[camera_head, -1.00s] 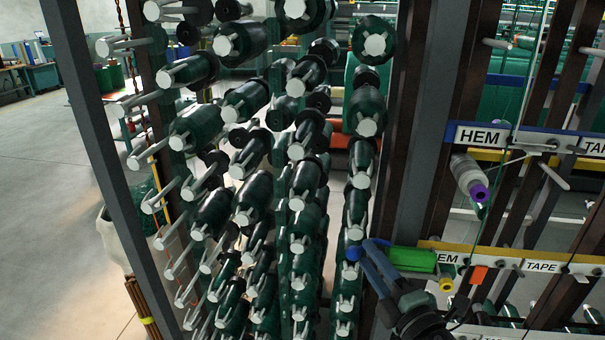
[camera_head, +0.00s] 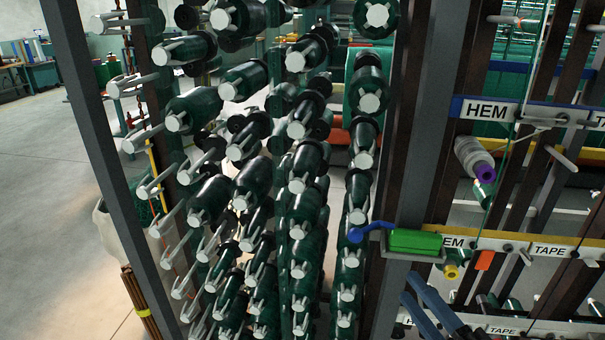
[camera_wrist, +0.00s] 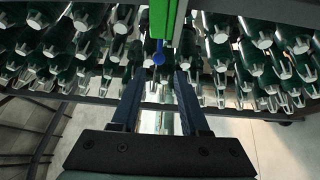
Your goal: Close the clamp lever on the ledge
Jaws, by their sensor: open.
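The clamp is a green block (camera_head: 415,241) on a grey ledge (camera_head: 412,256) at the front of the rack post. Its blue lever (camera_head: 372,228) sticks out to the left and ends in a round blue knob (camera_head: 355,235). In the wrist view the green block (camera_wrist: 161,18) is at the top, with the blue knob (camera_wrist: 158,58) just below it. My gripper (camera_head: 412,286) is open and empty, below the ledge in the head view. In the wrist view my gripper (camera_wrist: 158,84) has its two blue fingers apart, with the knob between their lines and beyond the tips.
A dense rack of green spools (camera_head: 300,200) fills the middle and left. A dark post (camera_head: 400,150) stands behind the ledge. To the right are a labelled rail (camera_head: 505,246), a yellow-ended part (camera_head: 452,266) and an orange tag (camera_head: 485,260). Open floor (camera_head: 50,190) lies far left.

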